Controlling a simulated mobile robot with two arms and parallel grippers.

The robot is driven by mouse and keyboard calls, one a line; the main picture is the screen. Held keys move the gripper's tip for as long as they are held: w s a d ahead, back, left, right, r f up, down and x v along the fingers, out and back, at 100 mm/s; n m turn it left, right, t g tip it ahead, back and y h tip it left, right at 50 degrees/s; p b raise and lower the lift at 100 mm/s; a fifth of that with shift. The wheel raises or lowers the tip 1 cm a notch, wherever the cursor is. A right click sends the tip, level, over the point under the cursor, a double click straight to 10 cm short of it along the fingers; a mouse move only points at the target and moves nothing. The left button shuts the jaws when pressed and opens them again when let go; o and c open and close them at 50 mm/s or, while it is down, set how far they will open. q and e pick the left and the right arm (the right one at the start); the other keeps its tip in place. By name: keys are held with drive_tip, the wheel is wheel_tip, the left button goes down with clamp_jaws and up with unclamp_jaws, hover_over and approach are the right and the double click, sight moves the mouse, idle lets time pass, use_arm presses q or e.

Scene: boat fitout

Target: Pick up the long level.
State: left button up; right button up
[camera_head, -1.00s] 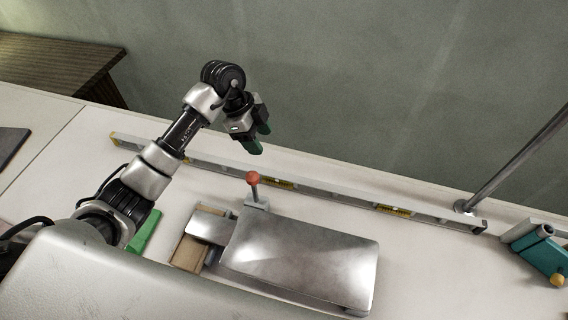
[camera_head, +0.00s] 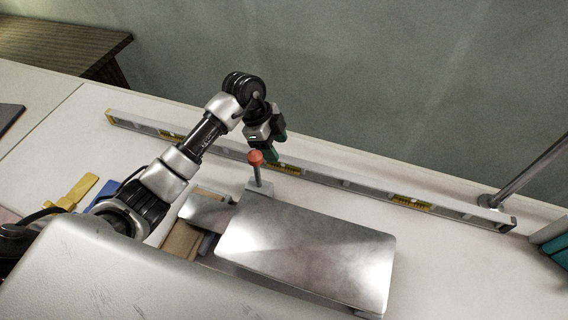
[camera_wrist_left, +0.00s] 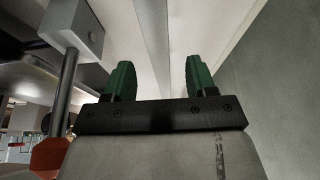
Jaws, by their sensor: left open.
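The long level (camera_head: 350,183) is a long silver bar with yellow vial windows, lying along the back of the white counter near the wall. It also shows in the left wrist view as a pale bar (camera_wrist_left: 153,35) running away between the fingers. My left gripper (camera_head: 276,150) is open, with green fingertips, over the level near its middle vial. In the left wrist view its two fingers (camera_wrist_left: 158,78) stand apart, with nothing held between them. Whether the fingertips touch the level cannot be told. My right gripper is not in view.
A metal box-like tool (camera_head: 305,250) with a red-knobbed lever (camera_head: 256,158) stands just in front of the level, close to my left gripper. A metal post (camera_head: 525,170) rises by the level's right end. A teal object (camera_head: 556,248) is at the right edge.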

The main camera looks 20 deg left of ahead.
sight(284, 162)
use_arm(q)
drive_tip(key=x, duration=0.6)
drive_tip(key=shift+s+d+f, duration=0.1)
drive_tip(key=shift+d+f, duration=0.05)
drive_tip(key=shift+f, duration=0.2)
drive_tip(key=shift+r, duration=0.1)
clamp_jaws()
